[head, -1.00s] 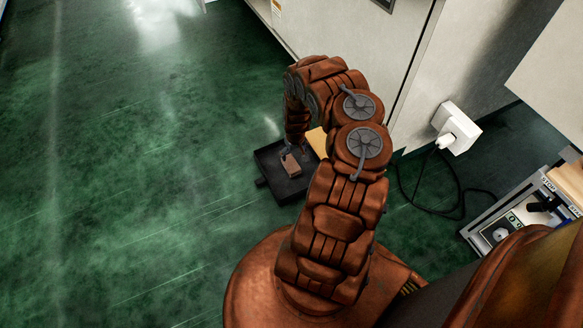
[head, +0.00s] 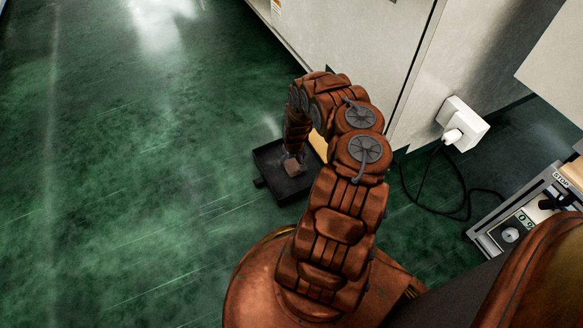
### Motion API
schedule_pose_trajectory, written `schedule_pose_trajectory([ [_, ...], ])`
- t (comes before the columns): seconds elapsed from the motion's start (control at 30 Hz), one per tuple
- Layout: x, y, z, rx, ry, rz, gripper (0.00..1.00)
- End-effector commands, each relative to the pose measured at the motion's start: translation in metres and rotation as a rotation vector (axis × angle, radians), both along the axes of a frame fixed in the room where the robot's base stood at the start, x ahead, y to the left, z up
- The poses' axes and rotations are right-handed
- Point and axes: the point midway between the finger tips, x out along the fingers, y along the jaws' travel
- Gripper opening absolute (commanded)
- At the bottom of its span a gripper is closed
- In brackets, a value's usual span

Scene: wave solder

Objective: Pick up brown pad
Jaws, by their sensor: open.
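The brown pad (head: 292,167) is a small brown block in a black tray (head: 272,188) on the green floor. My gripper (head: 291,156) points down over the tray, right at the pad's upper side in the picture, and partly covers it. The fingers are small and dark here. The gripper is open; I cannot tell whether a finger touches the pad.
A yellowish item (head: 319,145) shows behind my arm at the tray's right. A pale cabinet (head: 350,50) stands behind. A white socket box (head: 462,123) with a black cable (head: 432,203) and a control unit (head: 512,229) are at right. The floor (head: 120,160) at left is clear.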

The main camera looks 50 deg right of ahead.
Motion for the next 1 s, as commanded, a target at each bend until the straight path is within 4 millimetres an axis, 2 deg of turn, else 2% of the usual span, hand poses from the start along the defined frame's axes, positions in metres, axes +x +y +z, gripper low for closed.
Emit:
schedule_pose_trajectory([
  [0.03, 0.0014, 0.0004, -0.0124, 0.001, 0.000, -0.001, 0.87],
  [0.13, 0.0023, -0.0002, -0.0201, 0.001, 0.001, 0.000, 0.87],
  [0.43, 0.0024, -0.0005, -0.0202, 0.001, 0.001, -0.001, 0.86],
  [1.0, 0.0023, -0.0005, -0.0203, 0.001, 0.001, -0.001, 0.27],
])
